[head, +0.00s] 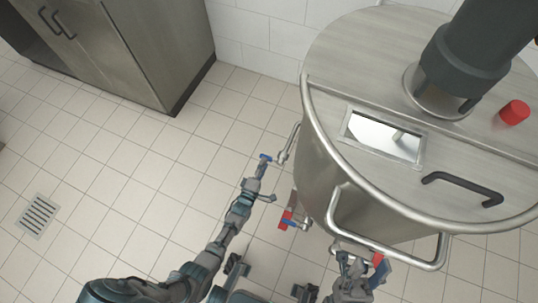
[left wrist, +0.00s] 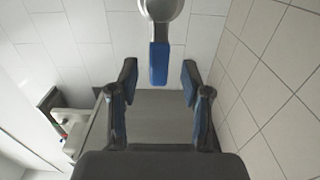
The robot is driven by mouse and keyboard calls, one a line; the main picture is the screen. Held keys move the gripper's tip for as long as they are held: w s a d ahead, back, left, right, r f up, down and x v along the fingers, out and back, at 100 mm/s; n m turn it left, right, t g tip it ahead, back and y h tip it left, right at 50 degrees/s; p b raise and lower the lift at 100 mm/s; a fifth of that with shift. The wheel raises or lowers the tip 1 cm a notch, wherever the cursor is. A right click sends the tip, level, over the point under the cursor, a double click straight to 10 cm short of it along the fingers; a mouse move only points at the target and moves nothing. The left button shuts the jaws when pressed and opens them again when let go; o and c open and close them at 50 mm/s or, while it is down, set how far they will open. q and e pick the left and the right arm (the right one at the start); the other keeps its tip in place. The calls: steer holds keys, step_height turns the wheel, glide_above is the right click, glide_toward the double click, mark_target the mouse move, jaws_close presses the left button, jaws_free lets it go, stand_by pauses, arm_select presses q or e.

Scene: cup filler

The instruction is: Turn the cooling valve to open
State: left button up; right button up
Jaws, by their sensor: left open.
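The valve with a blue lever handle (head: 265,157) sits on a metal pipe (head: 283,156) at the left side of the steel tank. In the left wrist view its blue lever (left wrist: 159,63) points down towards me from a round metal body (left wrist: 160,9). My left gripper (head: 261,172) is open just short of the lever. In the left wrist view its fingertips (left wrist: 159,76) stand on either side of the lever's lower end, with gaps on both sides. My right gripper (head: 352,272) is low by the tank's front; its fingers are not clear.
The large steel tank (head: 318,178) has a tubular rail (head: 385,248) at its front. A second valve with red and blue parts (head: 288,220) is lower on the tank, right of my left arm. A steel cabinet (head: 150,50) stands back left.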

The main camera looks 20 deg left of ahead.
arm_select(q)
steer(key=w, duration=0.2)
steer(key=w+b, duration=0.1)
steer(key=shift+w+a+f, duration=0.1)
steer(key=shift+a+f, duration=0.15)
steer(key=shift+a, duration=0.05)
steer(key=shift+w+r, duration=0.1)
steer(key=shift+w, duration=0.1)
steer(key=shift+d+r, duration=0.15)
steer(key=shift+d, duration=0.1)
steer(key=c, duration=0.8)
steer(key=shift+a, duration=0.15)
jaws_close()
